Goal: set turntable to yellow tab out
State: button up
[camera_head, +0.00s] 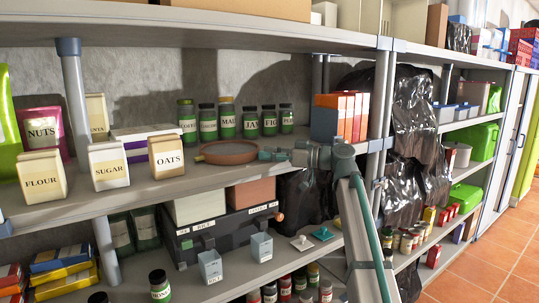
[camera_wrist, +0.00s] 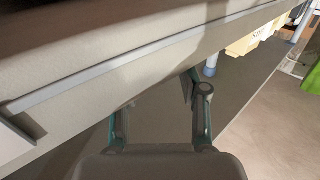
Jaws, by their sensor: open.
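The turntable (camera_head: 228,152) is a low, round, brown tray with a darker inside, on the middle shelf in the head view.
Green jars (camera_head: 227,120) stand behind the turntable. The oats box (camera_head: 167,156) stands to its left, beside the sugar box (camera_head: 108,166). Orange folders (camera_head: 352,115) and a shelf post (camera_head: 380,105) are to the right. The upper shelf (camera_head: 200,35) hangs above.

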jog(key=shift+d, duration=0.1)
jog(key=v, duration=1.2)
jog(key=shift+c, duration=0.2)
